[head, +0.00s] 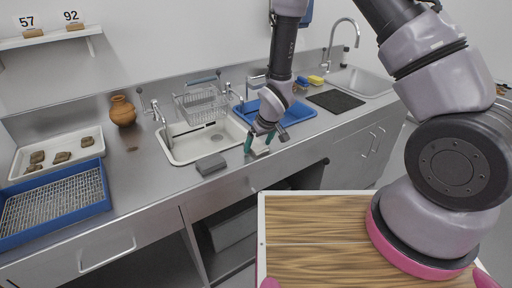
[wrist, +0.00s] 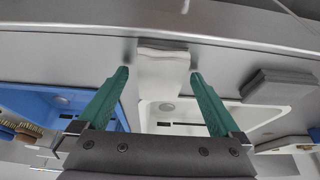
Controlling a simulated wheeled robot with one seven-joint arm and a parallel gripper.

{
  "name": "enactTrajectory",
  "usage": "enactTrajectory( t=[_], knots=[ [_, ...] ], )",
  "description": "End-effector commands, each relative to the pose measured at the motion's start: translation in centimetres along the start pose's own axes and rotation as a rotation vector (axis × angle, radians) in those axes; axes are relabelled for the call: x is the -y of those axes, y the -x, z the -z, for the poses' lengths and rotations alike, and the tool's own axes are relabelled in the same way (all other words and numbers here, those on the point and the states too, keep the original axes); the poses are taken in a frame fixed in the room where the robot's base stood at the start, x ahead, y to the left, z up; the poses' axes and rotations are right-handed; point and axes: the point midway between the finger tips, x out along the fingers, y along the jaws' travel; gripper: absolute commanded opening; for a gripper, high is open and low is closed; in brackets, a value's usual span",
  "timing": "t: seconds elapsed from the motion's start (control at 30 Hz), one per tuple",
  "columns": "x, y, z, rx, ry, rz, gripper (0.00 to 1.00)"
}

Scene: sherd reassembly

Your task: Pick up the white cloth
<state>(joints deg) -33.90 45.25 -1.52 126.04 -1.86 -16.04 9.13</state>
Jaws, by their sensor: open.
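The white cloth (wrist: 163,72) lies folded by the metal counter's edge in the wrist view, beside the white sink basin (wrist: 165,120). In the head view, a small pale part of the cloth (head: 260,153) shows just below my gripper (head: 262,142). My gripper (wrist: 160,76) is open, with its two green fingers on either side of the cloth in the wrist view. I see clear gaps between the fingers and the cloth, and nothing is held. How far the fingertips are above the counter is hard to tell.
A grey block (head: 211,164) lies on the counter left of my gripper; it also shows in the wrist view (wrist: 278,84). A blue basin (head: 299,112) is behind my gripper. A wire rack (head: 201,100) and taps stand at the back. A clay pot (head: 122,111) and sherd tray (head: 25,155) are left.

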Motion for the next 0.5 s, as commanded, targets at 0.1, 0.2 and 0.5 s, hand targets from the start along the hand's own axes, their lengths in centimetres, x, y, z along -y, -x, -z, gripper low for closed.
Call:
enactTrajectory(
  t=[0.1, 0.2, 0.5],
  knots=[
    [0.0, 0.03, 0.0, 0.0, 0.0, 0.0, 0.89],
    [0.0, 0.04, -0.01, 0.0, 0.0, 0.0, 0.5],
    [0.0, 0.07, 0.0, 0.0, 0.0, 0.0, 0.12]
  ],
)
